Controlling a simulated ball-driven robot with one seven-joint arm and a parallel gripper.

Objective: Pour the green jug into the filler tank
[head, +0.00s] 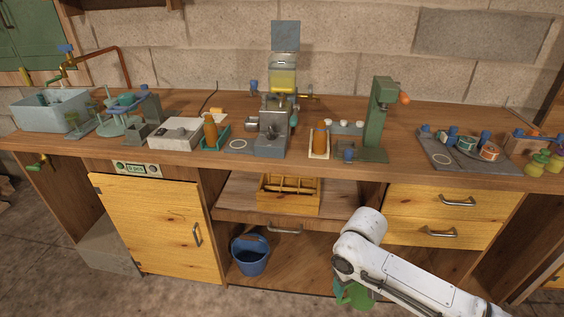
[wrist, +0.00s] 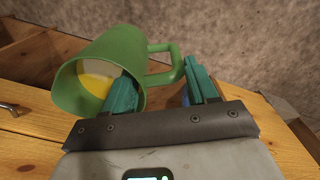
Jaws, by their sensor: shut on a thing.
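The green jug (wrist: 122,62) is in my gripper (wrist: 158,70) in the wrist view, its open mouth facing left and yellow liquid (wrist: 97,82) inside. The teal fingers lie either side of its handle (wrist: 176,62); their exact contact is hard to see. In the head view the jug (head: 357,294) hangs low in front of the bench, partly hidden by my white arm. The filler tank (head: 283,82), clear with yellow contents, sits high on the grey filling machine (head: 272,125) at the bench's back middle, well away from the jug.
An orange-brown bottle on a green tray (head: 211,132) stands left of the machine, another bottle (head: 320,138) right of it, then a green press (head: 382,120). A wooden crate (head: 290,195) sits on the pulled-out shelf below. A blue bucket (head: 250,256) stands under the bench.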

